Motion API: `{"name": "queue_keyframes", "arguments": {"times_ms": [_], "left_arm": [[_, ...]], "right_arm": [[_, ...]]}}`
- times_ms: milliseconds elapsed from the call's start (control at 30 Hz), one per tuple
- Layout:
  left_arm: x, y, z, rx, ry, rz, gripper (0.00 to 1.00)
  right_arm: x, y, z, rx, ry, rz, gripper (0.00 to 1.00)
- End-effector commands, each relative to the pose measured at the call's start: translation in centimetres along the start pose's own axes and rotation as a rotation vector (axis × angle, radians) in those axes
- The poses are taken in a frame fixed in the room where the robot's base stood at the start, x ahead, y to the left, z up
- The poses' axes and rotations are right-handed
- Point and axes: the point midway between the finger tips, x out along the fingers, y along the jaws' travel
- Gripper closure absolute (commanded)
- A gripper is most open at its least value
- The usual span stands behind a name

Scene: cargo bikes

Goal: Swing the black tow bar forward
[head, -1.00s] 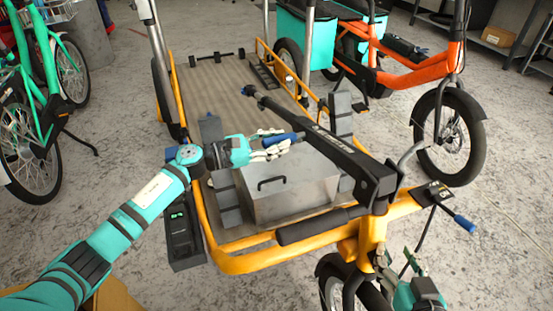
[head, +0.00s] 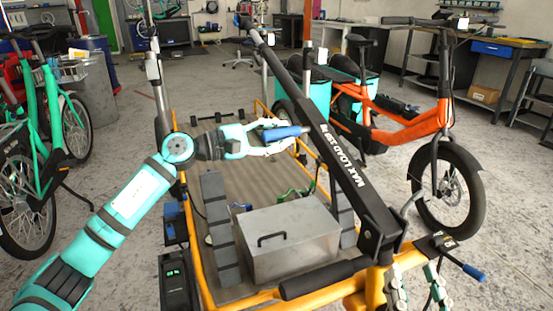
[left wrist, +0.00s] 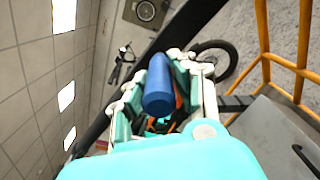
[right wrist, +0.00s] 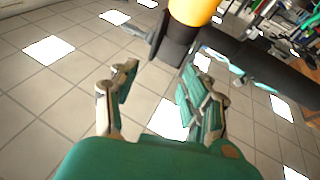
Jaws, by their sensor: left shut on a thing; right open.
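The black tow bar (head: 348,172), lettered "MAX LOAD", slants up and to the left from its pivot at the front of the orange cargo bike (head: 262,297). Its far end is raised well above the cargo bed. A blue handle (head: 283,132) sticks out from the bar's left side. My left gripper (head: 287,141) is shut around this handle; the handle also shows in the left wrist view (left wrist: 158,85) between the fingers. My right gripper (head: 418,287) is open and low beside the bike's front, partly cut off. In the right wrist view it is empty (right wrist: 155,92).
A grey metal box (head: 290,245) stands on the bed below the bar. A black horizontal grip (head: 322,278) lies in front. A red-orange bike (head: 410,130) stands close on the right, and green bikes (head: 35,130) on the left. Bare floor (head: 500,255) lies front right.

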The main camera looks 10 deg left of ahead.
Motion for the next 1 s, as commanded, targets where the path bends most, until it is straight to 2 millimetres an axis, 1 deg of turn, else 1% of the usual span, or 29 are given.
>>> {"name": "queue_keyframes", "arguments": {"times_ms": [33, 100, 300, 400, 633, 1000], "left_arm": [[0.0, 0.9, 1.2, 0.041, -0.003, 0.004, 1.0], [0.0, 1.5, 2.3, 0.088, -0.002, 0.003, 1.0], [0.0, 2.7, 4.7, 0.195, 0.0, 0.002, 1.0], [0.0, 3.0, 5.6, 0.231, 0.0, 0.002, 1.0], [0.0, 3.3, 6.5, 0.271, 0.001, 0.002, 1.0], [0.0, 3.3, 6.6, 0.276, 0.002, 0.001, 1.0]], "right_arm": [[0.0, 0.1, 0.3, -0.001, -0.023, 0.001, 0.52], [-0.1, 0.1, 0.8, -0.002, -0.055, 0.003, 0.52], [-0.3, 0.3, 2.3, -0.005, -0.141, 0.007, 0.52], [-0.5, 0.4, 2.9, -0.005, -0.173, 0.009, 0.52], [-0.6, 0.5, 3.5, -0.006, -0.211, 0.011, 0.52], [-0.7, 0.5, 3.6, -0.006, -0.214, 0.012, 0.52]]}}
